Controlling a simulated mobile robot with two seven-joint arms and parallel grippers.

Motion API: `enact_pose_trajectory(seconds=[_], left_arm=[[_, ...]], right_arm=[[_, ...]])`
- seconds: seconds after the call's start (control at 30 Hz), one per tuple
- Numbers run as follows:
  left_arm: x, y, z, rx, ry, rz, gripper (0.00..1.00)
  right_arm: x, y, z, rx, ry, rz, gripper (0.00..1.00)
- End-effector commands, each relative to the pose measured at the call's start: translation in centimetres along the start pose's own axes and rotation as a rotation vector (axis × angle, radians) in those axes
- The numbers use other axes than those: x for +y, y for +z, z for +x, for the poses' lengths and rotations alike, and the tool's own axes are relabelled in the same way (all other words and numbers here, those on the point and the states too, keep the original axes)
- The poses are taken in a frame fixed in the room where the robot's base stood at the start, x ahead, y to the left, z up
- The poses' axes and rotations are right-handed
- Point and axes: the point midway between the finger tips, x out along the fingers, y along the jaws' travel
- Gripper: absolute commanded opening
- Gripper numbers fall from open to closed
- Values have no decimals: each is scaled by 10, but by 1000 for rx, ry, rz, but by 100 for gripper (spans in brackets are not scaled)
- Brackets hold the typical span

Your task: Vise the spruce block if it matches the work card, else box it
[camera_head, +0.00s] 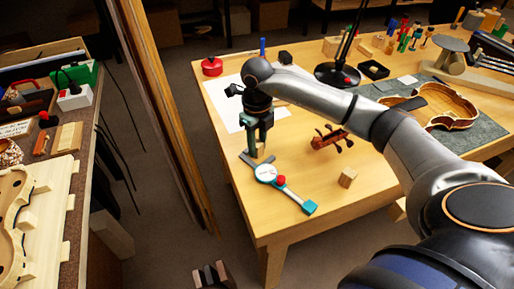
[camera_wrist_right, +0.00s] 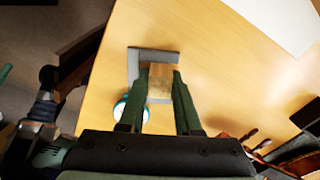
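My right gripper (camera_head: 259,145) points down at the front left corner of the bench. Its two green fingers are on either side of a small wooden block (camera_wrist_right: 160,82) and appear to touch it. The block sits within the grey jaws of a dial gauge (camera_head: 265,172), which lies on the bench with a teal end. A second wooden block (camera_head: 347,177) lies apart to the right. A dark shape with pale upright pieces at the bottom edge looks like my left gripper (camera_head: 212,274); its opening is unclear. I cannot clearly make out a vise.
A white sheet (camera_head: 226,98) lies behind the gripper; its writing is unreadable. A violin scroll (camera_head: 329,138), a black lamp (camera_head: 337,74) and a violin body (camera_head: 445,104) stand to the right. Upright boards (camera_head: 166,110) and a second bench are left. Bare bench top (camera_head: 310,175) lies between the gauge and second block.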

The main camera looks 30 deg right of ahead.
Motion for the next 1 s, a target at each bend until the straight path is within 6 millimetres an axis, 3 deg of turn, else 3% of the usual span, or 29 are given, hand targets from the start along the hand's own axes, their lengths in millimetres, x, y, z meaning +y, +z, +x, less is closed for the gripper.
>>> enact_pose_trajectory(seconds=[0.03,0.27,0.77,1.0], left_arm=[[0,0,0,1,0,0,50],[0,-1,0,2,0,1,50],[0,-1,0,2,0,1,50],[0,-1,0,2,1,1,50]], right_arm=[[0,0,0,0,0,0,25],[0,0,0,-1,0,0,0],[0,0,-4,-2,0,0,0],[0,2,-32,-7,-1,0,0]])
